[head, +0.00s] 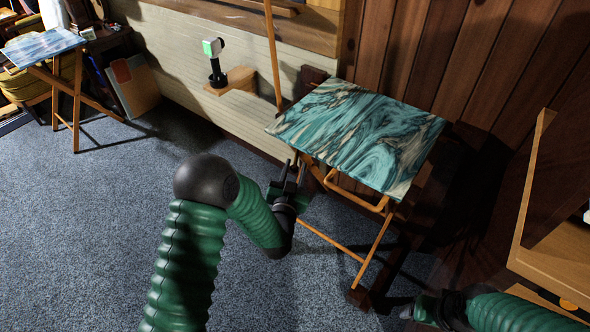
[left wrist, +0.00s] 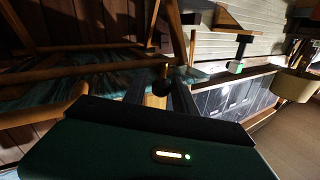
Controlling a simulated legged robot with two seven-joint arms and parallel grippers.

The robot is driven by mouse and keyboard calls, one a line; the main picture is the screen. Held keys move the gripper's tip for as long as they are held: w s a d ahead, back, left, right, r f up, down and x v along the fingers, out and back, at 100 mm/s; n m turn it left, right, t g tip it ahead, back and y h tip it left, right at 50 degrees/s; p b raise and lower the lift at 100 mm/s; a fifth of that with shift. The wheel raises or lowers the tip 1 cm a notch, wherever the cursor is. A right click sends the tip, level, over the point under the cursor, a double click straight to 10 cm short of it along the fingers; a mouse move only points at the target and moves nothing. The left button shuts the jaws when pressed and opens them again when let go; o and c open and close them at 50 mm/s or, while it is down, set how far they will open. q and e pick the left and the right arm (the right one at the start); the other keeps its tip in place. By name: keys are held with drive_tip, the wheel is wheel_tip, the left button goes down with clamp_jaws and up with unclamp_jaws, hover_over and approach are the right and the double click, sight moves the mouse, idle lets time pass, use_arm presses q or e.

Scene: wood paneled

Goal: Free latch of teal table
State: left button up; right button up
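The teal table (head: 360,135), a marbled top on folding wooden legs, stands against the paneled wall. An orange-brown wooden bar (head: 355,196) hangs below its front edge; I cannot tell if this is the latch. My left gripper (head: 292,170) is at the table's front left corner, with its two fingers apart. In the left wrist view a short wooden piece (left wrist: 155,101) with a dark knob shows between the dark fingers; contact is unclear. The table's teal surface (left wrist: 70,68) shows at left there. My right gripper (head: 425,308) is low at right, apart from the table; its fingers are unclear.
A second folding table (head: 42,46) stands at far left. A wooden cabinet (head: 555,255) is at right. The carpet (head: 90,230) at left is clear.

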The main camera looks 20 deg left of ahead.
use_arm(q)
drive_tip(key=shift+a, duration=0.1)
clamp_jaws()
drive_tip(key=shift+f, duration=0.1)
idle(0.9)
